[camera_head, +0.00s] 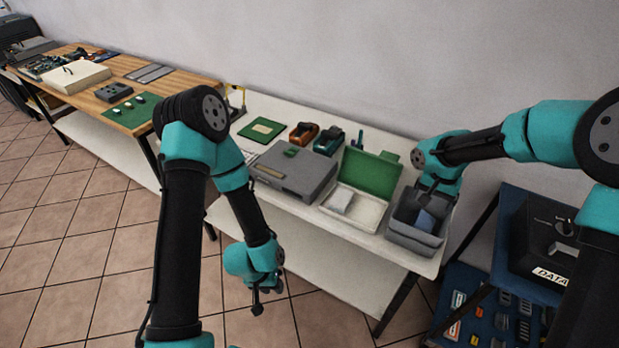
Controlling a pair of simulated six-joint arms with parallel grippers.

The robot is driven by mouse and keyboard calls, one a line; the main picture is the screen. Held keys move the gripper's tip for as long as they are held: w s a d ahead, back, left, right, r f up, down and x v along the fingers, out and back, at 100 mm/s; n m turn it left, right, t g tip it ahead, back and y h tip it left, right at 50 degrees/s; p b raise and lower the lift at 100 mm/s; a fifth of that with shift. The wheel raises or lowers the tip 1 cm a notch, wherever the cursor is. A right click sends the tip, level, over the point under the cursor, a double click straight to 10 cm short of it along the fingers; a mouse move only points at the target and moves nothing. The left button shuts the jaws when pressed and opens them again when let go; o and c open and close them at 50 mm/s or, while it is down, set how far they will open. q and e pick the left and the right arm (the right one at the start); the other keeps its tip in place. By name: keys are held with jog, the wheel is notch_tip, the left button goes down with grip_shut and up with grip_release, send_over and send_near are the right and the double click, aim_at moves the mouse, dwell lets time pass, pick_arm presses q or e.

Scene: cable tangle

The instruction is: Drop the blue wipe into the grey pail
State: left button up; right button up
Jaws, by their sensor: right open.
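The grey pail (415,241) stands at the right end of the white table. The blue wipe (425,221) shows as a small blue-grey piece inside the pail, against its inner wall. My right gripper (432,187) is open, pointing down just over the pail's back part. The wipe is below its fingers and looks apart from them. My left gripper (257,303) hangs low in front of the table, away from the pail; its jaws are too small to read.
A green-lidded white box (352,208) stands open left of the pail. A grey case (293,170), an orange tool and a teal tool lie further left. A dark blue cart (520,215) with a black box stands at the right.

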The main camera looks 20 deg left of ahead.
notch_tip(320, 180, up, 16)
dwell(0.5)
jog(key=shift+f, duration=0.1)
dwell(0.5)
